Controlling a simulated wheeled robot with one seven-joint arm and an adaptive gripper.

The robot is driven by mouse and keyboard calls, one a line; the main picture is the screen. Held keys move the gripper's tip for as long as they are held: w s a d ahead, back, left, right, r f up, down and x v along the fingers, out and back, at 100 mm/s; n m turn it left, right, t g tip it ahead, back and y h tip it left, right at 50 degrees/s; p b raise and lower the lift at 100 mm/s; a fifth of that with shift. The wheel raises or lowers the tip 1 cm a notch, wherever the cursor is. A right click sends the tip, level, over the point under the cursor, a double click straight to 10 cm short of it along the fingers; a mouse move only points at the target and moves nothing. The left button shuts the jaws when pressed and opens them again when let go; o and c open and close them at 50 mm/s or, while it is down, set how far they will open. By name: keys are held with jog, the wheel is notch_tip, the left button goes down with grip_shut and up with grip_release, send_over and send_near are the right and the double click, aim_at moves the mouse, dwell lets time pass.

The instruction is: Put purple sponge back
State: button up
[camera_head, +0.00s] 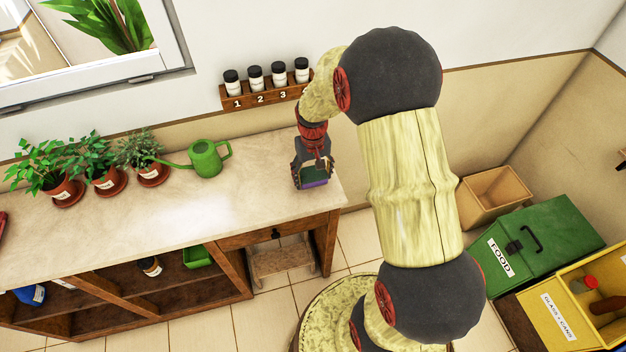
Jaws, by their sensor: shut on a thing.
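My gripper (313,177) is over the right end of the counter (240,190), pointing down. It is shut on the purple sponge (315,184), which shows as a small purple patch with a greenish top between the fingers. Most of the sponge is hidden by the fingers. I cannot tell whether the sponge touches the counter top or is a little above it.
A green watering can (206,158) and several potted plants (104,179) stand left on the counter. A wooden rack (264,94) with numbered jars hangs on the wall behind. Open shelves (125,300) are below. A green FOOD bin (540,250) is at right. The counter's middle front is clear.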

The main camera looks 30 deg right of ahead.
jog(key=shift+f, duration=0.8)
jog(key=shift+f, duration=0.2)
jog(key=o, duration=1.1)
jog(key=shift+r, duration=0.1)
notch_tip(320, 180, up, 12)
jog(key=p, duration=0.2)
notch_tip(320, 180, up, 8)
jog(key=t, duration=0.1)
send_over(313, 176)
jog(key=s+a, duration=0.2)
jog(key=a, duration=0.2)
jog(key=s+a+r+n+t, duration=0.1)
jog(key=s+a+r+t, duration=0.1)
jog(key=s+a+r, duration=0.3)
jog(key=s+a+r+n+t, duration=0.2)
jog(key=s+a+r, duration=0.3)
jog(key=s+r, duration=0.3)
jog(key=s, duration=0.4)
jog(key=shift+t, duration=0.3)
